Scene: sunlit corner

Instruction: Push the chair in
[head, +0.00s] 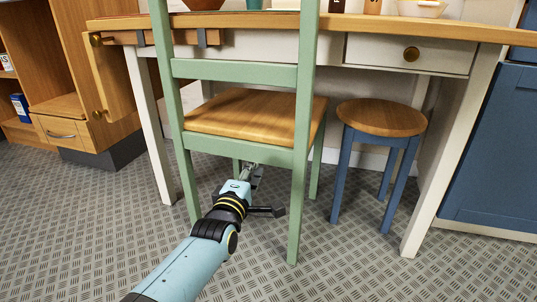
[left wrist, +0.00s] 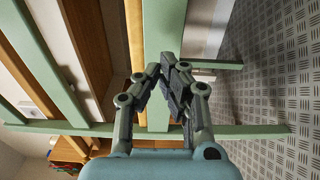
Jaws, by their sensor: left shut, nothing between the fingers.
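A green chair (head: 239,73) with a wooden seat (head: 252,114) stands upright at the table, its slatted back towards me. The wooden-topped table (head: 262,22) has white legs and stands behind the chair back. My left gripper (head: 256,173) is shut and empty, low behind the chair, at the lower edge of its rear seat rail (head: 235,149). In the left wrist view, the shut fingers (left wrist: 166,72) point at the green chair frame (left wrist: 215,131). I cannot tell whether they touch it. My right gripper is not in view.
A round stool (head: 382,117) with blue legs stands right of the chair, close to the white table leg (head: 442,160). A wooden cabinet (head: 62,130) is at the left and a blue cabinet (head: 495,150) at the right. The patterned floor (head: 335,250) in front is clear.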

